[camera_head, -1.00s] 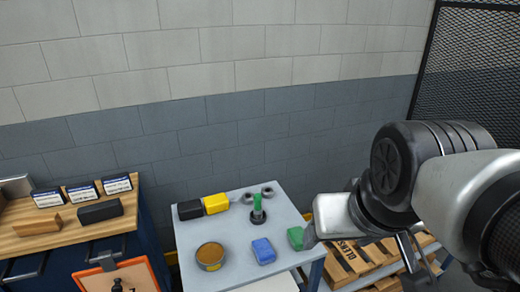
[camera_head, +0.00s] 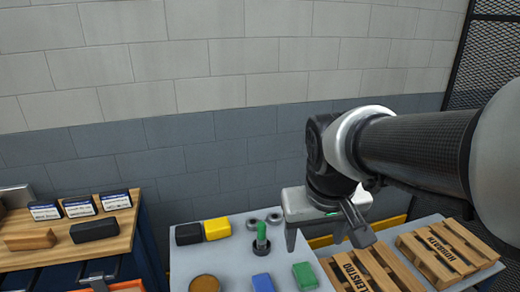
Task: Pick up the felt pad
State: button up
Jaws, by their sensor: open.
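No thing here is plainly a felt pad; I cannot tell which of the small blocks it is. A green block (camera_head: 305,275) and a blue block (camera_head: 262,282) lie side by side at the front right of the grey table (camera_head: 232,262). A black block (camera_head: 189,234) and a yellow block (camera_head: 217,228) lie end to end at its back left. My gripper (camera_head: 325,238) is open and empty, fingers pointing down. In the picture it is above and right of the green block, near the table's right edge; its height is hard to judge.
A green-handled upright tool (camera_head: 261,237) stands on the grey table near two small rings (camera_head: 263,220). A round brown-topped tin (camera_head: 205,284) is cut off below. Wooden pallets (camera_head: 440,250) lie at right. A wooden bench (camera_head: 125,225) with boxes stands left.

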jog(key=w+a+f+n+g+b, duration=0.2)
jog(key=w+a+f, duration=0.55)
jog(key=f, duration=0.45)
jog(key=b, duration=0.1)
send_over(264, 286)
jog(key=s+d, duration=0.1)
jog(key=shift+y, duration=0.4)
notch_tip(264, 286, down, 10)
jog(key=shift+s+f, duration=0.1)
jog(key=shift+f, duration=0.15)
jog(key=f, duration=0.3)
jog(key=w+a+f, duration=0.1)
jog(key=f, duration=0.1)
jog(key=shift+f+b, duration=0.1)
jog(key=shift+b, duration=0.2)
jog(key=shift+f, duration=0.35)
jog(key=shift+f+b, duration=0.25)
jog(key=shift+b, duration=0.05)
jog(key=c, duration=1.2)
jog(key=shift+w+r+p, duration=0.1)
jog(key=shift+r+p, duration=0.35)
jog(key=shift+r, duration=0.15)
notch_tip(264, 286, up, 9)
jog(key=p, duration=0.1)
jog(key=shift+r, duration=0.2)
